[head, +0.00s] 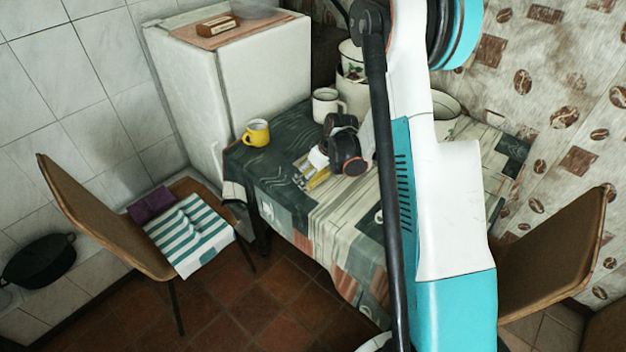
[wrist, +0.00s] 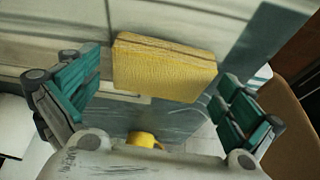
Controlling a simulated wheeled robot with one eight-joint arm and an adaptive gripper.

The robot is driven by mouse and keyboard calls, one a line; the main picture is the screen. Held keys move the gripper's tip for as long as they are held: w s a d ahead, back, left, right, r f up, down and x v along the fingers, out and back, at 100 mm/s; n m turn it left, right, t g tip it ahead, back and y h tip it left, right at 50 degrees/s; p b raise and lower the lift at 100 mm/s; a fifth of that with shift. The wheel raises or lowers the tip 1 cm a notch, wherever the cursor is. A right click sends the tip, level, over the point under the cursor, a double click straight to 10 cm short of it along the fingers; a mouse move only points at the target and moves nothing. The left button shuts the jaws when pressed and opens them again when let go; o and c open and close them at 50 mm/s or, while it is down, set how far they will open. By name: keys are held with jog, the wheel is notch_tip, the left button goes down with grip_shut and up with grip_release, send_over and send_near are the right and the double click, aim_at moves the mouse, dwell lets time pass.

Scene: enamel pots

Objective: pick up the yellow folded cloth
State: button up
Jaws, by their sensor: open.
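The yellow folded cloth (wrist: 165,72) lies flat on the patterned tablecloth in the wrist view, tilted slightly and with its folded layers showing along the top edge. My gripper (wrist: 158,100) is open, with one teal finger to the left of the cloth and one to the right, both apart from it. In the head view, a small yellow strip of the cloth (head: 317,180) shows beside my gripper (head: 320,170) on the table; the gripper and wrist hide most of it.
A yellow mug (head: 256,133) stands near the table's left edge, and it also shows in the wrist view (wrist: 143,139). A white mug (head: 326,105) and a lidded pot (head: 351,62) stand behind my wrist. Chairs stand left (head: 105,225) and right (head: 553,250) of the table.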

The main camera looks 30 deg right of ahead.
jog(key=shift+r, duration=0.1)
jog(key=c, duration=0.9)
notch_tip(320, 180, up, 20)
jog(key=p, duration=0.7)
jog(key=shift+o, duration=0.2)
